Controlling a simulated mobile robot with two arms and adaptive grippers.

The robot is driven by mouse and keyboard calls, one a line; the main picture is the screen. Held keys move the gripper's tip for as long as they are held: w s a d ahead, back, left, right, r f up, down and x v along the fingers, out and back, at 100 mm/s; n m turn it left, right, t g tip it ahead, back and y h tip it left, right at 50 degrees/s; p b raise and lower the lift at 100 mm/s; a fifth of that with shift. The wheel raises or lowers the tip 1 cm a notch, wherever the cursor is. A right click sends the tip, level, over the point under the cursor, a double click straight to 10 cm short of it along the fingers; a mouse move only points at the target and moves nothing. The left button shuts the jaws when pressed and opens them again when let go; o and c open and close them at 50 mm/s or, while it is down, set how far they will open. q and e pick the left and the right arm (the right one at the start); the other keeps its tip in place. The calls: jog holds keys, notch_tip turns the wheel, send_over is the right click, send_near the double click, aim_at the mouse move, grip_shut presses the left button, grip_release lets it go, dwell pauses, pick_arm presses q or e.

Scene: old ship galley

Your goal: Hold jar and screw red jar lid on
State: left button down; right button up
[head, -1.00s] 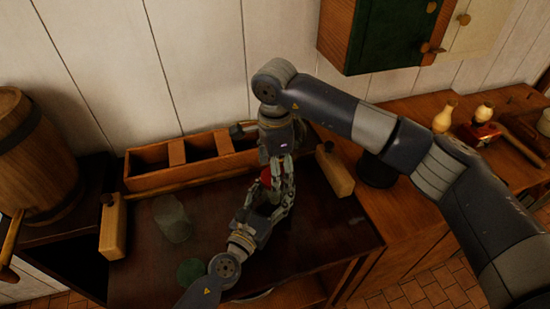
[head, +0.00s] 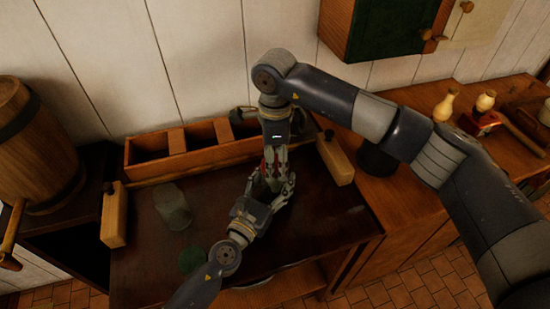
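My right gripper (head: 270,178) points straight down over the dark table. My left gripper (head: 272,186) reaches in from the lower left and meets it, so the fingers of both overlap in the picture. A small bit of red, likely the red lid (head: 267,160), shows by the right gripper's fingers. Any jar between the grippers is hidden, and I cannot tell how either gripper's fingers are closed. A clear glass jar (head: 173,207) stands apart on the table to the left. A green round lid (head: 192,258) lies in front of it, close to my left arm.
A wooden compartment box (head: 155,168) lines the back of the table (head: 335,235). Wooden blocks stand at left (head: 114,215) and right (head: 335,160). A barrel (head: 35,150) is at far left. Bare table lies right of the grippers.

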jog(key=m, duration=0.3)
jog(key=shift+m, duration=0.3)
jog(key=m, duration=0.5)
jog(key=shift+f, duration=0.1)
jog(key=o, duration=1.3)
jog(key=shift+c, duration=0.2)
notch_tip(320, 180, up, 12)
pick_arm(q)
jog(key=shift+c, duration=2.4)
grip_release()
